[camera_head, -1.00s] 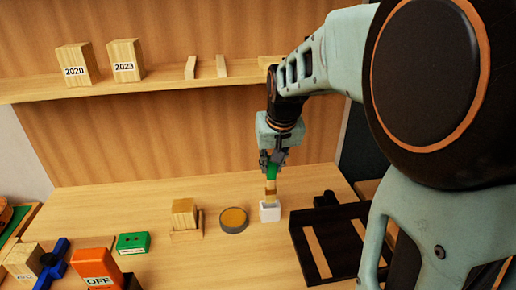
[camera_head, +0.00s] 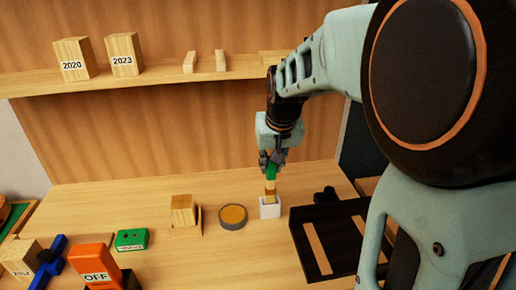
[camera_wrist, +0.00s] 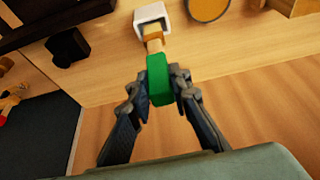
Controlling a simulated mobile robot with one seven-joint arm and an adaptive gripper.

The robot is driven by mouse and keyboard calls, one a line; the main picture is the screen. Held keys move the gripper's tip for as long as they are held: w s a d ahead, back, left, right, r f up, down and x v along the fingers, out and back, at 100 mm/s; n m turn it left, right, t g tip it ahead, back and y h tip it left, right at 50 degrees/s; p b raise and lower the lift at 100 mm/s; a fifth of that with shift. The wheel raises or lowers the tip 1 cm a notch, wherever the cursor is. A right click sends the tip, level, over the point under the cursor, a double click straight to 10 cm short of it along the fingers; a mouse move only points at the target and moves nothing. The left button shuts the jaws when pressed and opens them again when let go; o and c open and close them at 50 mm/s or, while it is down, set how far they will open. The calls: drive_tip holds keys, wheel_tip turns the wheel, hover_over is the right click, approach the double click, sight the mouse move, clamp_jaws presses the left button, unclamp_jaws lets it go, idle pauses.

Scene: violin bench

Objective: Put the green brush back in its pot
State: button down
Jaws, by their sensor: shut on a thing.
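The green brush (camera_head: 271,172) is upright, with its green handle up and its tan end down. My gripper (camera_head: 272,163) is shut on the green handle. The small white pot (camera_head: 270,209) stands on the bench directly below, and the brush's lower end is at its mouth. In the wrist view the green handle (camera_wrist: 159,80) sits between my fingers (camera_wrist: 160,88), and the tan end meets the mouth of the white pot (camera_wrist: 152,14). The very tip is hidden, so how deep it reaches I cannot tell.
A round tin (camera_head: 233,217) stands just left of the pot, with a wooden block (camera_head: 183,210) beyond it. A dark frame (camera_head: 328,238) lies to the right. A green box (camera_head: 131,239) and an orange OFF piece (camera_head: 94,263) are at left. A shelf (camera_head: 150,78) runs behind.

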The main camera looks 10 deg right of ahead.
sight(272, 174)
drive_tip(key=shift+f+b, duration=1.65)
drive_tip(key=shift+f, duration=0.7)
drive_tip(key=c, duration=1.7)
unclamp_jaws()
